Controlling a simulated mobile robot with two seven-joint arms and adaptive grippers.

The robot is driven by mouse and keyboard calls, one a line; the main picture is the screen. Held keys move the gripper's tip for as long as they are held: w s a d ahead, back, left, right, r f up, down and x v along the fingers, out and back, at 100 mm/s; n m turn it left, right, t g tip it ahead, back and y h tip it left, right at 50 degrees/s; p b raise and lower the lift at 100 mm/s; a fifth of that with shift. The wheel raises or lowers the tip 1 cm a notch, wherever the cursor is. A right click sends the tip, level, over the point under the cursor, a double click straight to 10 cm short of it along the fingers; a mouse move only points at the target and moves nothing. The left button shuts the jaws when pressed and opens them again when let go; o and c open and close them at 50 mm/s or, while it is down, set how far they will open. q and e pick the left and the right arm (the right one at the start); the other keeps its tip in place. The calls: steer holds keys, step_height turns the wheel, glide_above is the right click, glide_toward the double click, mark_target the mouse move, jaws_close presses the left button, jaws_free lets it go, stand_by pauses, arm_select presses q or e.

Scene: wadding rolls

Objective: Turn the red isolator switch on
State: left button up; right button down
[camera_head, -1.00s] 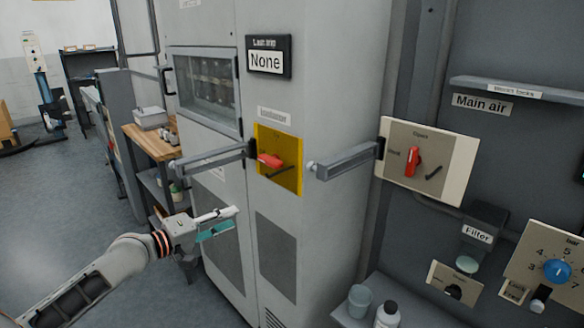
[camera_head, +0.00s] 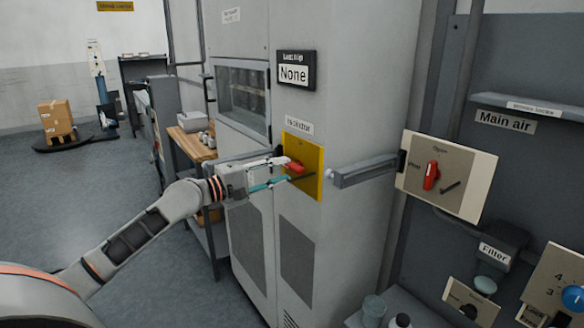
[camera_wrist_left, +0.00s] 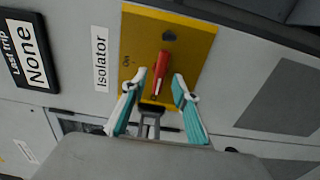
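The red isolator switch (camera_head: 295,168) is a red handle on a yellow plate (camera_head: 310,154) under the "Isolator" label, on the grey cabinet's side. In the left wrist view the red handle (camera_wrist_left: 161,72) points along the plate, away from the gripper at one end, with the word "On" to its left. My left gripper (camera_head: 281,171) is at the plate in the head view. Its fingers are apart, one on either side of the handle's near end in the left wrist view (camera_wrist_left: 160,84). Whether they touch it I cannot tell. My right gripper is out of view.
A grey bar (camera_head: 365,169) juts out right of the yellow plate. A "Main air" panel with another red handle (camera_head: 431,175) is further right. A "Last trip: None" display (camera_head: 296,72) hangs above. A wooden bench (camera_head: 190,142) stands behind my left arm.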

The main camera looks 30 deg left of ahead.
mark_target(289, 169)
arm_select(q)
steer(key=shift+x, duration=2.05)
steer(key=shift+s, duration=0.1)
jaws_close()
